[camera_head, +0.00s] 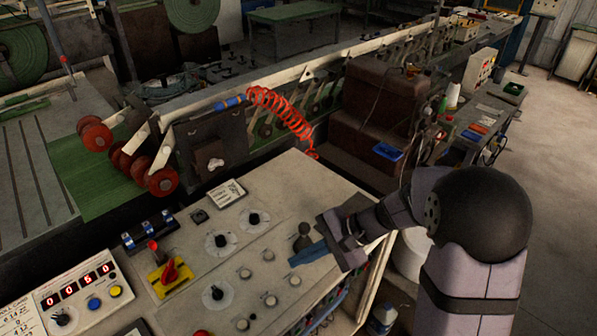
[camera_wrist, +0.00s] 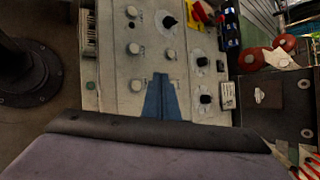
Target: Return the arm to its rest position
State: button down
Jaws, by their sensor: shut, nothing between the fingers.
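My gripper (camera_head: 309,254) has blue fingers and hangs over the right part of the light control panel (camera_head: 300,195). In the wrist view my gripper (camera_wrist: 160,78) has its two blue fingers together, with nothing between them. My arm comes in from the right side of the head view. A small dark joystick-like knob (camera_head: 302,238) stands just behind the fingertips in the head view. I cannot tell the exact gap between the fingers and the panel.
The panel carries black rotary knobs (camera_head: 220,240), pale buttons, a red-handled switch on a yellow plate (camera_head: 170,273) and a counter box (camera_head: 78,292). A coiled red hose (camera_head: 280,108) hangs behind. Machinery fills the back; open floor (camera_head: 560,170) lies at right.

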jog(key=s+d+f+n+g+h, duration=0.1)
jog(key=s+d+f, duration=0.1)
jog(key=s+d+f+n+h, duration=0.1)
jog(key=s+d+f+h, duration=0.1)
jog(key=s+d+f, duration=0.1)
jog(key=shift+s+d+f+g, duration=0.1)
jog(key=shift+s+f+g, duration=0.2)
jog(key=shift+g, duration=0.1)
jog(key=s+d+r+n+h, duration=0.2)
jog(key=s+d+n+h, duration=0.1)
jog(key=s+d, duration=0.1)
jog(key=s+d+r+n+t+h, duration=0.1)
jog(key=s+d+n+h, duration=0.2)
jog(key=s+d+n, duration=0.1)
jog(key=shift+s+d+r+n, duration=0.35)
jog(key=shift+s+d, duration=0.3)
jog(key=shift+d, duration=0.35)
jog(key=c, duration=2.4)
grip_release()
jog(key=shift+c, duration=0.2)
